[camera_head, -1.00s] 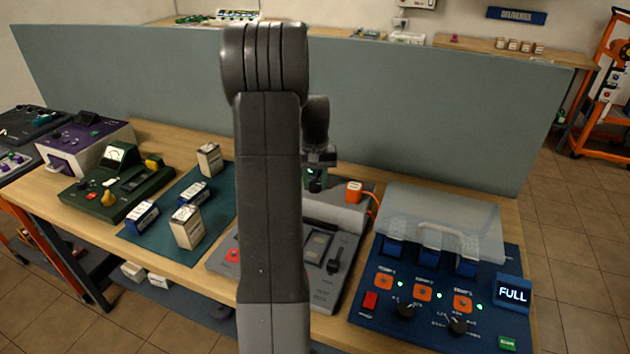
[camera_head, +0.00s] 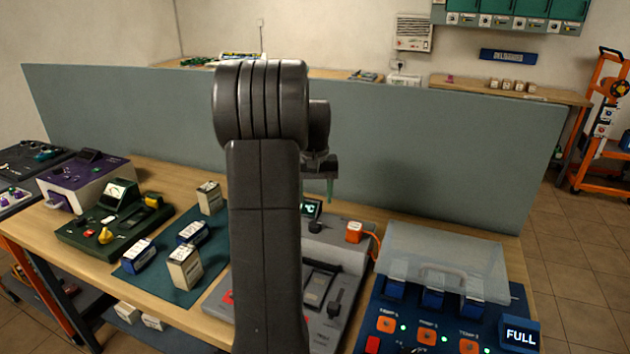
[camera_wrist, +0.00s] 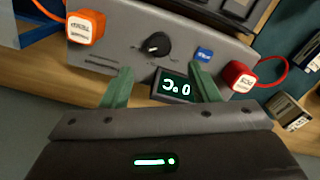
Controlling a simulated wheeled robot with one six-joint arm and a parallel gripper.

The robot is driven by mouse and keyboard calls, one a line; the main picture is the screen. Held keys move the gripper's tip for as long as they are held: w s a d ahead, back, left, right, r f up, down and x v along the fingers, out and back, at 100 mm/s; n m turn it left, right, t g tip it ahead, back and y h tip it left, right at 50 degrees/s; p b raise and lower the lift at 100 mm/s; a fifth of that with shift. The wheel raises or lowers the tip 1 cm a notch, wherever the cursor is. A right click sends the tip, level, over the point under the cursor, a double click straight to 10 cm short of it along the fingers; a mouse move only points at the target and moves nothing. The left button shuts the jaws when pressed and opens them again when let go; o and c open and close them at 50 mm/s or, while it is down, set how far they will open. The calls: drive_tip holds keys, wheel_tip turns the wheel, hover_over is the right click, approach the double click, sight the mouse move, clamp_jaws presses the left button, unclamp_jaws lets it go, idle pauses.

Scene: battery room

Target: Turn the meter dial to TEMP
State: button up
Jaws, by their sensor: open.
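A grey meter unit stands on the bench, with a small screen (camera_head: 311,208) and a round black dial (camera_head: 316,228) on its back part. In the wrist view the dial (camera_wrist: 155,44) has a pale pointer mark; the markings around it are too small to read. The screen (camera_wrist: 173,86) reads 0 °C, upside down in that view. My gripper (camera_head: 331,190) hangs above the back of the unit, behind my upper arm. In the wrist view my gripper (camera_wrist: 162,86) has its green fingers apart and empty, with the dial beyond them, untouched.
An orange plug (camera_head: 354,232) with a cord and a red plug (camera_wrist: 239,76) flank the dial. A blue panel with a clear cover (camera_head: 443,258) is at the right. A green meter box (camera_head: 116,218) and several cartons are at the left. A grey divider (camera_head: 430,150) stands behind the bench.

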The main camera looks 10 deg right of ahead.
wheel_tip(320, 180, up, 5)
hover_over(315, 224)
drive_tip(key=shift+r, duration=0.15)
idle(0.3)
wheel_tip(315, 224, down, 14)
drive_tip(key=shift+r+p, duration=0.1)
drive_tip(key=shift+p, duration=0.35)
idle(0.4)
